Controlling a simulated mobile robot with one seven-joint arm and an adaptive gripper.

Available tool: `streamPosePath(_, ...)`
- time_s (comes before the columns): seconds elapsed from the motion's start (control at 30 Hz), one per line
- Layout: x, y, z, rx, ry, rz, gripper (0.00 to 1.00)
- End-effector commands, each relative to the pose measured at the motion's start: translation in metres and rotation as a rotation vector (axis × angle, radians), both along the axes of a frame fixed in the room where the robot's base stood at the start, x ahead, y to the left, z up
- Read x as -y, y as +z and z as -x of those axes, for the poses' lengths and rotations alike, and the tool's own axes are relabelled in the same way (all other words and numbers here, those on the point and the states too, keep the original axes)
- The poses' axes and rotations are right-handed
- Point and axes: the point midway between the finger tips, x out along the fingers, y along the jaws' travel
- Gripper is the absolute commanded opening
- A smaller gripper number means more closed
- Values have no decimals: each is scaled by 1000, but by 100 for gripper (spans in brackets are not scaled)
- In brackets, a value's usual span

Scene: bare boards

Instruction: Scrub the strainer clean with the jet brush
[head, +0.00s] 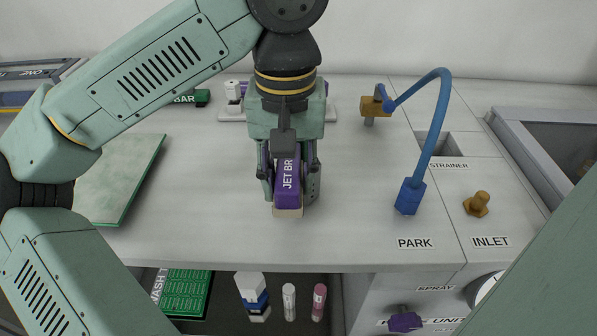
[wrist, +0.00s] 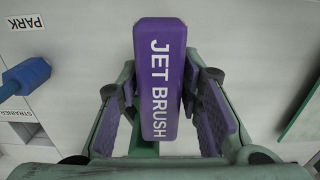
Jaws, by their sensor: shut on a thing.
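The jet brush (head: 288,180) is a purple block with white lettering and a pale underside, and it is in my gripper (head: 289,188). In the wrist view the jet brush (wrist: 160,75) lies between the two purple-padded fingers of my gripper (wrist: 164,110). It is over the pale worktop, left of the PARK label; I cannot tell if it touches the surface. The STRAINER label (head: 449,166) sits in front of a dark rectangular opening (head: 434,145) in the worktop at right. I cannot make out the strainer itself in that opening.
A blue hose (head: 440,110) arches from a brass fitting (head: 375,106) to a blue connector (head: 410,196) by PARK. A brass inlet fitting (head: 477,204) stands further right. A green-edged board (head: 122,180) lies at left. Bottles (head: 289,301) stand on a lower shelf. Worktop around the brush is clear.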

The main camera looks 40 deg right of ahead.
Motion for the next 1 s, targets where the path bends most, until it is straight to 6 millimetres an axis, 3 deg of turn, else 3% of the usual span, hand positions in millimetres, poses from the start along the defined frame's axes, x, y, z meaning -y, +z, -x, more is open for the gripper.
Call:
streamPosePath(0.57, 24, -2, 19, 0, -2, 0, 10)
streamPosePath(1.0, 6, 0, 4, 0, 2, 0, 10)
